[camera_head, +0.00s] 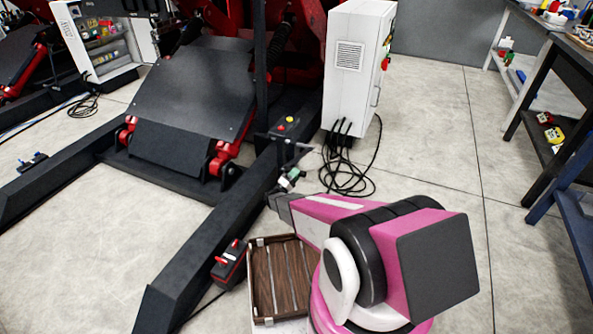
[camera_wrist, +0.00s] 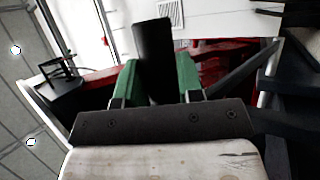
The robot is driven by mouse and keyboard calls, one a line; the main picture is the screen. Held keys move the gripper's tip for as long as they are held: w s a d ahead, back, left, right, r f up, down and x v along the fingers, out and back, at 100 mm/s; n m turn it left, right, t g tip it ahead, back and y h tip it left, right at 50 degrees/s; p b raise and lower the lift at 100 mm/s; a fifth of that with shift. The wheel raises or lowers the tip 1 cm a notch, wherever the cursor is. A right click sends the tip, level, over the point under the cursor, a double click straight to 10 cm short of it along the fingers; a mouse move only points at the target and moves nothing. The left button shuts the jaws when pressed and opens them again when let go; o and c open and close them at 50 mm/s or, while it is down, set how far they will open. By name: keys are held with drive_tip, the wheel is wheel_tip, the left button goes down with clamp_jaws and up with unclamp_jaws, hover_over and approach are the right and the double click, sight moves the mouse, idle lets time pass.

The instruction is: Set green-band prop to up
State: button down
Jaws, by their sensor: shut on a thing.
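My gripper (camera_head: 289,180) is low beside the right-hand black floor beam of the positioner, in front of the white cabinet. In the wrist view its two green fingers (camera_wrist: 157,84) stand on either side of a dark upright bar (camera_wrist: 153,50) and are shut on it. The bar reaches up past the fingertips; its lower end is hidden by the gripper. I cannot make out a green band on it, so I cannot tell for sure that it is the green-band prop. The positioner's tilted dark plate (camera_head: 190,90) is at upper left in the head view.
A white cabinet (camera_head: 350,60) with looped black cables (camera_head: 347,172) stands behind my gripper. A small box with coloured buttons (camera_head: 286,125) is close by. Benches line the right; the floor between is clear.

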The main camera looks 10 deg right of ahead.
drive_tip(key=shift+w+d+f, duration=0.2)
drive_tip(key=shift+w+f, duration=0.25)
drive_tip(key=shift+f, duration=0.15)
drive_tip(key=c, duration=0.8)
unclamp_jaws()
drive_tip(key=shift+d, duration=0.1)
drive_tip(key=shift+r, duration=0.1)
drive_tip(key=shift+s+r, duration=0.1)
